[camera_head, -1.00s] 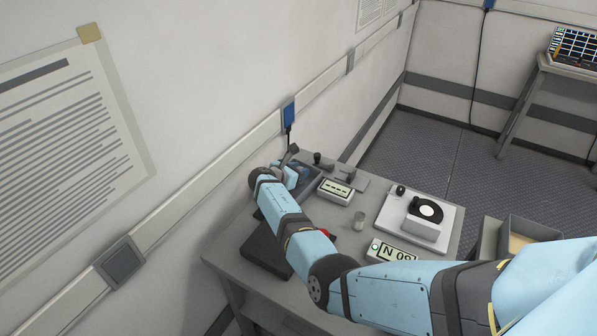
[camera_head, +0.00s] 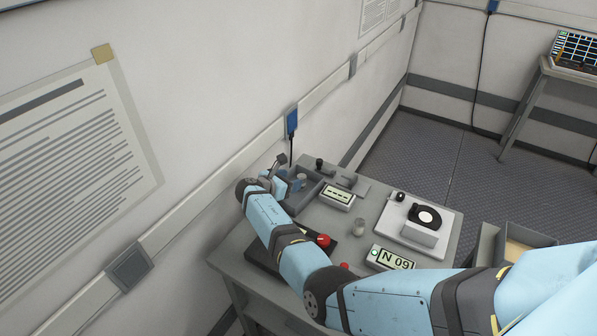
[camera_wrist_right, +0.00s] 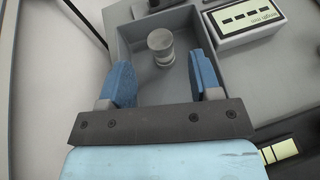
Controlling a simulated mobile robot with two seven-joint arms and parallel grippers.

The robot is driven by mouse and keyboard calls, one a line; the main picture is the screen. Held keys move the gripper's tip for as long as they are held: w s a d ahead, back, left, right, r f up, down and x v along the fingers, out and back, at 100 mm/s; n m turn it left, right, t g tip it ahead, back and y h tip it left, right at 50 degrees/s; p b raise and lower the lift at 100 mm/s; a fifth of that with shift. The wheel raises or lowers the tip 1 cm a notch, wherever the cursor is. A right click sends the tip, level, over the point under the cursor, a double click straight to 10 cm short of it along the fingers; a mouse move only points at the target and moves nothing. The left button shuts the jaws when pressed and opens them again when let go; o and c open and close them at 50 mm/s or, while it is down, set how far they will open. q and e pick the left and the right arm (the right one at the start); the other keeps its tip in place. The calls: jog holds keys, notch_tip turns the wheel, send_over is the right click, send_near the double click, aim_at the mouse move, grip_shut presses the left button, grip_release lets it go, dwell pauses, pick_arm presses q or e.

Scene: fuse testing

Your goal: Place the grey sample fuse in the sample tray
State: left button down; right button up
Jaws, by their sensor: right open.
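A short grey cylindrical fuse (camera_wrist_right: 160,45) with a pale flat top stands in the open grey tray (camera_wrist_right: 125,36) in the right wrist view. In the head view this fuse (camera_head: 302,177) shows small beside the blue finger pads, and the tray (camera_head: 305,198) sits at the back left of the table. My right gripper (camera_wrist_right: 164,78) is open, its two blue pads spread apart over the near part of the tray. The fuse is just beyond the pads, and nothing is held. My left gripper is not in view.
A small display box (camera_head: 337,195) stands right of the tray. The wall is close behind the tray.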

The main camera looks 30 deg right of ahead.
jog(key=p+v, duration=0.1)
jog(key=v, duration=0.4)
jog(key=shift+d+r+p, duration=0.1)
jog(key=shift+p, duration=0.3)
jog(key=shift+s+a+r, duration=0.1)
jog(key=shift+s+a, duration=0.05)
jog(key=shift+a, duration=0.35)
